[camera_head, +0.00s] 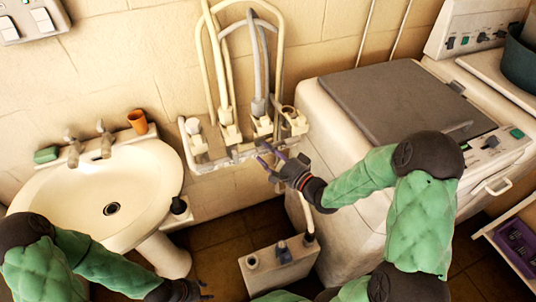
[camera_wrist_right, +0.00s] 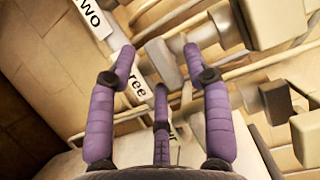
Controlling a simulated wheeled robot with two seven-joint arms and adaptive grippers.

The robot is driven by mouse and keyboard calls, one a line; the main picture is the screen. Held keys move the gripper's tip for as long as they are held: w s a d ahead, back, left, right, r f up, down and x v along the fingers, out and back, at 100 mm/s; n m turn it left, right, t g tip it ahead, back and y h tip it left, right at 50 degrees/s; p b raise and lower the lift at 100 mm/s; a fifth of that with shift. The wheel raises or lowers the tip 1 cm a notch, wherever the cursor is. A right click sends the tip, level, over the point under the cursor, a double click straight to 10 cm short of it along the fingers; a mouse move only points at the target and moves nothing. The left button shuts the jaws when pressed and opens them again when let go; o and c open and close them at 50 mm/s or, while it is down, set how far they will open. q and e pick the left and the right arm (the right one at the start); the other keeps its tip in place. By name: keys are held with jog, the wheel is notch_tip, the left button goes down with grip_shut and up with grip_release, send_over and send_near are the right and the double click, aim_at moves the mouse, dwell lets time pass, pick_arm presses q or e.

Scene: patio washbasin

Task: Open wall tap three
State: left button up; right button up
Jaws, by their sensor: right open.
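The wall taps sit on a pale pipe manifold (camera_head: 228,158) with hoses rising from it. In the right wrist view a white label ending in "ree" (camera_wrist_right: 135,90), partly hidden by a finger, lies between my fingers. A pale grey block-like tap handle (camera_wrist_right: 163,64) is just beyond it, between the two outer fingertips. I cannot tell whether they touch it. My right gripper (camera_head: 268,160) is open at the front of the manifold, with purple fingers (camera_wrist_right: 160,62) spread and nothing held. My left gripper (camera_head: 190,291) is low at the bottom edge; its fingers are unclear.
A label reading "TWO" (camera_wrist_right: 90,17) is nearby on the manifold. A washbasin (camera_head: 60,195) with an orange cup (camera_head: 138,122) and green soap (camera_head: 46,154) stands left. A washing machine (camera_head: 337,135) stands close right of the taps. A grey canister (camera_head: 270,272) is on the floor below.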

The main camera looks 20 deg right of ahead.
jog(key=shift+w+a, duration=0.1)
jog(key=shift+w, duration=0.2)
grip_shut()
